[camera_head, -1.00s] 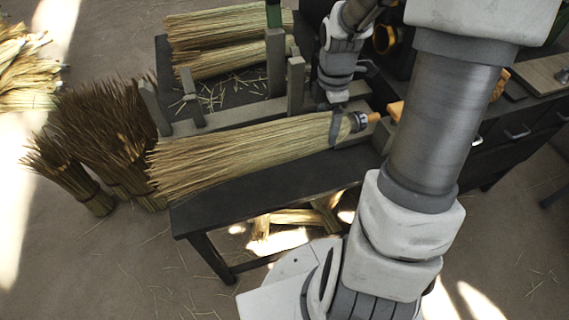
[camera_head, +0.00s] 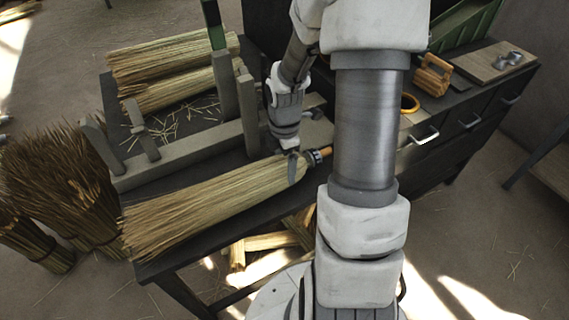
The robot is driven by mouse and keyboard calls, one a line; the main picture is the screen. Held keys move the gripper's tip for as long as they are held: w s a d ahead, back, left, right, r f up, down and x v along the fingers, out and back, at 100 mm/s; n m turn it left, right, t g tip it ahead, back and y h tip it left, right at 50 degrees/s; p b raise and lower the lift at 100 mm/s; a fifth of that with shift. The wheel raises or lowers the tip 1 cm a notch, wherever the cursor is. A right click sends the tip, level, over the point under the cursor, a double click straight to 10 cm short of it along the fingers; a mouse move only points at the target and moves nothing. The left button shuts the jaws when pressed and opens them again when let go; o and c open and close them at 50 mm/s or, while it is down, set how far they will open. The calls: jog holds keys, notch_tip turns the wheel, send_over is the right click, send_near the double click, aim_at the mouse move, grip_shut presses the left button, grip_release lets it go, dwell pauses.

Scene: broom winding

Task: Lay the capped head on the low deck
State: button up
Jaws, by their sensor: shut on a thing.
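The capped head (camera_head: 205,208) is a long bundle of pale straw, with its loose end fanned toward the lower left. A grey collar and a short wooden stub show at its right end. My gripper (camera_head: 293,166) points down and is shut on the head close to its collar. The head is over the front strip of the dark low deck (camera_head: 252,214), in front of a grey rail. I cannot tell whether its underside touches the deck. My arm hides part of the deck's right end.
A grey rail with upright posts (camera_head: 227,85) runs behind the head. More straw bundles (camera_head: 165,62) lie behind it. Dark brown bundles (camera_head: 60,195) stand at the left. A drawer bench (camera_head: 465,110) with a wooden clamp (camera_head: 432,75) and a board is at the right.

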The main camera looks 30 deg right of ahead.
jog(key=o, duration=1.5)
jog(key=shift+c, duration=0.2)
notch_tip(320, 180, up, 12)
jog(key=p, duration=0.4)
jog(key=shift+p, duration=0.3)
